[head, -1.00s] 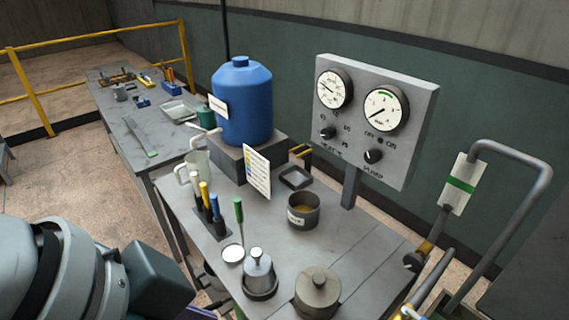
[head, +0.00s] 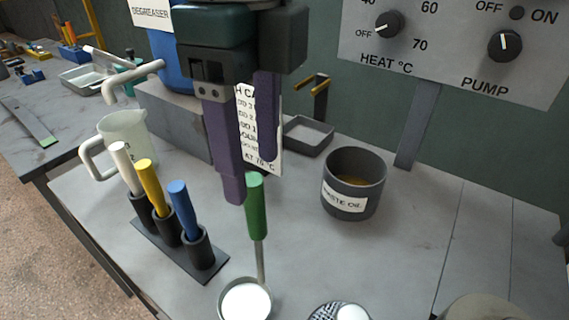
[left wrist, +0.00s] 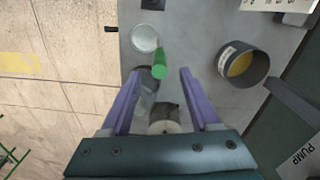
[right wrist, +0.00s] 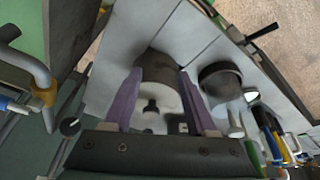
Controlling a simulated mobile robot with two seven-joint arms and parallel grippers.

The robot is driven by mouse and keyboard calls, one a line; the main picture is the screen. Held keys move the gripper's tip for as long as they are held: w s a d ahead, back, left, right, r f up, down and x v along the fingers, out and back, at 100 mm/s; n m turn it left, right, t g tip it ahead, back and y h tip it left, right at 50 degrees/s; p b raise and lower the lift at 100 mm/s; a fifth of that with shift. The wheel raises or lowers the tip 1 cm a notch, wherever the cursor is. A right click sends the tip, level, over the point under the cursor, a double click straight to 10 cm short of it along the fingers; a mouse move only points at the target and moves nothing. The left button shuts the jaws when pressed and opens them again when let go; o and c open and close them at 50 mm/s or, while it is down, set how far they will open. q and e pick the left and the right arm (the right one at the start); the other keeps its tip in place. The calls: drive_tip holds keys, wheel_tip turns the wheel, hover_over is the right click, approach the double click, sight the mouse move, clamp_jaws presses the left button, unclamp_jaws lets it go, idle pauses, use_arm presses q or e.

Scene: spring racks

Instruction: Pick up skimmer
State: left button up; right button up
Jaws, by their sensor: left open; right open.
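The skimmer has an upright green handle (head: 256,205) and a thin grey shaft. The shaft runs down to a round white-faced piece (head: 245,302) at the bench front. My left gripper (head: 251,182) points down, open and empty, with its purple fingers just above and behind the handle top in the head view. In the left wrist view the green handle (left wrist: 161,62) shows between the fingertips (left wrist: 160,72); contact cannot be told. My right gripper (right wrist: 159,71) is open; a grey lidded pot (right wrist: 160,88) shows between its fingers. It is outside the head view.
A rack (head: 178,247) with white, yellow and blue handles stands left of the skimmer. A waste oil pot (head: 353,187) stands right of it. A clear jug (head: 124,138) and a card (head: 270,160) are behind. A control panel (head: 450,45) rises at the back.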

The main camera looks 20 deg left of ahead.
sight(256, 217)
use_arm(q)
drive_tip(key=f, duration=0.3)
drive_tip(key=shift+s+d+f, duration=0.15)
drive_tip(key=shift+d+f, duration=0.05)
drive_tip(key=shift+f, duration=0.05)
drive_tip(key=f, duration=0.5)
drive_tip(key=shift+a+f, duration=0.15)
drive_tip(key=shift+a, duration=0.2)
clamp_jaws()
idle(0.8)
